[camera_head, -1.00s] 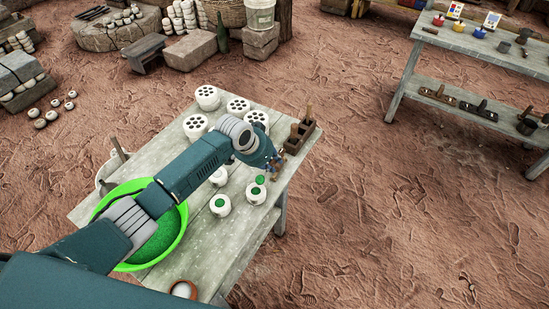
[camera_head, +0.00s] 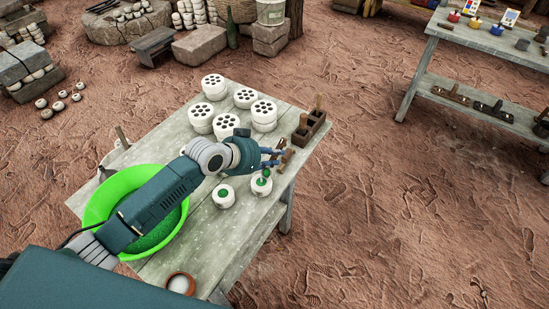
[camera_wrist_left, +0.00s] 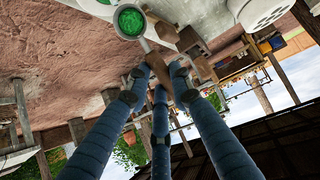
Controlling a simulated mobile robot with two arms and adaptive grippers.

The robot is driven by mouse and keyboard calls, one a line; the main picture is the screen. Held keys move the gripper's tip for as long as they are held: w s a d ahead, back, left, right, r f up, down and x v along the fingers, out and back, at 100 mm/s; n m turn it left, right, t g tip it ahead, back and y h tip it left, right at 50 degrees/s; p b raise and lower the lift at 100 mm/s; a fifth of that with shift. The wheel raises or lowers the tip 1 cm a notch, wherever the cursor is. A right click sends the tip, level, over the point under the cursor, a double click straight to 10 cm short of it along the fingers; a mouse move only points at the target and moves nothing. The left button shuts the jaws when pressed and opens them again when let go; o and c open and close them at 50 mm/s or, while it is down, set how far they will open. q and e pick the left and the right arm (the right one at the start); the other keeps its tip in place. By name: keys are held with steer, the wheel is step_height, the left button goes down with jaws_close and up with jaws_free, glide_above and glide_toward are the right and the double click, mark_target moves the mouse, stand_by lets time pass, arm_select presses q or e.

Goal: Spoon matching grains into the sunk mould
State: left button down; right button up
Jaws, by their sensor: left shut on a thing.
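A bright green basin (camera_head: 98,206) holds green grains (camera_head: 158,235), partly hidden by my arm. My right gripper is out of view.
Several white moulds with dark holes (camera_head: 214,84) stand at the table's back. A dark wooden holder (camera_head: 316,121) is at the right edge, near my gripper. A small brown pot (camera_head: 180,283) is at the front.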

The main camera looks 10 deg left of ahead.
arm_select(q)
steer(key=shift+s+a+r+t+h+b, duration=0.1)
steer(key=shift+s+a+t+h+b, duration=0.2)
steer(key=shift+b, duration=0.45)
steer(key=shift+s+a+t+h+b, duration=0.1)
steer(key=shift+s+t+h+b, duration=0.15)
steer(key=shift+t+b, duration=0.4)
steer(key=shift+s+a+r+t+b, duration=0.1)
steer(key=shift+s+a+t+b, duration=0.25)
steer(key=shift+b, duration=0.95)
steer(key=shift+s+r+t+h+b, duration=0.2)
steer(key=shift+t+h+b, duration=0.15)
steer(key=shift+b, duration=0.15)
steer(key=shift+r+p, duration=0.2)
steer(key=shift+p, duration=0.1)
step_height(320, 180, up, 6)
steer(key=g+y+p, duration=0.2)
steer(key=g+p, duration=0.1)
steer(key=p, duration=0.8)
steer(key=g+y+p, duration=0.2)
steer(key=g+p, duration=0.2)
steer(key=p, duration=0.7)
steer(key=shift+f+y, duration=0.15)
steer(key=shift+y, duration=0.25)
